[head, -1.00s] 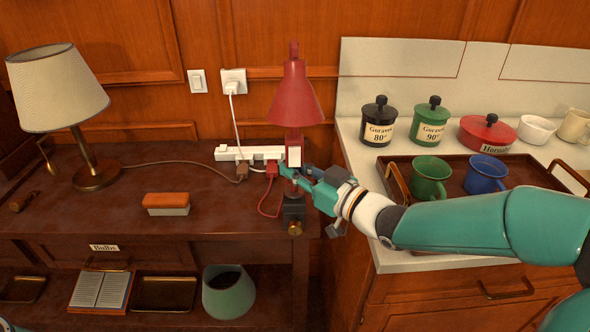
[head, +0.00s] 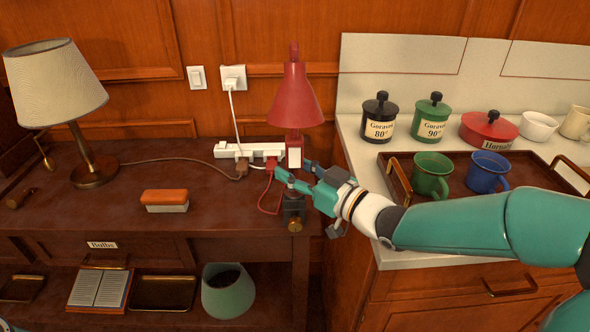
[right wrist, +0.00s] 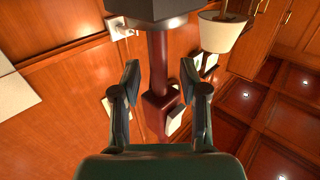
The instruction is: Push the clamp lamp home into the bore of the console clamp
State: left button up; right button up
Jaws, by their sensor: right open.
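The red clamp lamp (head: 294,100) stands upright over the right end of the wooden console (head: 120,200). Its stem runs down to the dark console clamp (head: 293,210), which has a brass knob and sits at the console's front edge. My right gripper (head: 297,170) is open, with one finger on each side of the lamp's stem. In the right wrist view the red stem (right wrist: 158,60) passes between the spread fingertips with a gap on both sides, and meets the dark clamp (right wrist: 155,8). The bore itself is hidden.
A white power strip (head: 205,150) with plugs and cords lies behind the lamp. A table lamp (head: 55,85) and an orange-topped block (head: 165,200) stand left. The counter at right holds a tray (head: 535,165) with a green mug (head: 431,175) and a blue mug (head: 486,172).

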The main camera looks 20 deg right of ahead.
pick_arm(q)
jog(key=shift+w+a+f, duration=0.1)
jog(key=shift+w+a, duration=0.05)
jog(key=shift+a, duration=0.05)
pick_arm(e)
jog(key=v, duration=0.7)
jog(key=shift+f, duration=0.2)
pick_arm(q)
jog(key=shift+f, duration=0.1)
pick_arm(e)
jog(key=shift+s, duration=0.1)
pick_arm(q)
jog(key=shift+a, duration=0.1)
pick_arm(e)
jog(key=shift+r, duration=0.15)
